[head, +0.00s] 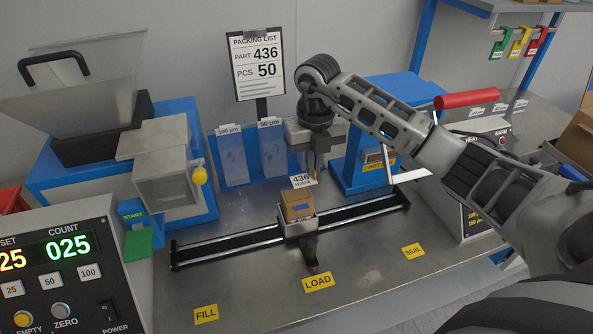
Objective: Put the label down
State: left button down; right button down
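The small white label (302,181) printed 436 is at the fingertips of my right gripper (316,168). That gripper points down and looks shut on the label's upper edge. The label is just above and behind a small brown box (297,206) with a blue patch. The box sits in a carriage (299,229) on the black rail. I cannot tell whether the label touches the box. My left gripper is not in view.
The rail (218,245) crosses the metal table (245,285), with FILL, LOAD and SEAL tags in front. A packing list (259,66) reads part 436, 50 pieces. A counter (65,255) shows 025. A sealer (480,150) with a red handle stands at right.

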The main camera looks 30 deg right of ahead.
jog(key=f, duration=0.1)
jog(key=w+f, duration=0.1)
jog(key=f, duration=0.2)
jog(key=shift+w+a+f, duration=0.2)
jog(key=shift+w+a, duration=0.2)
jog(key=shift+f, duration=0.35)
jog(key=shift+s, duration=0.15)
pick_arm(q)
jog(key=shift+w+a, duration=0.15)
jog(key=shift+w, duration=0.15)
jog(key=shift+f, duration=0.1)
pick_arm(e)
jog(key=shift+f, duration=0.15)
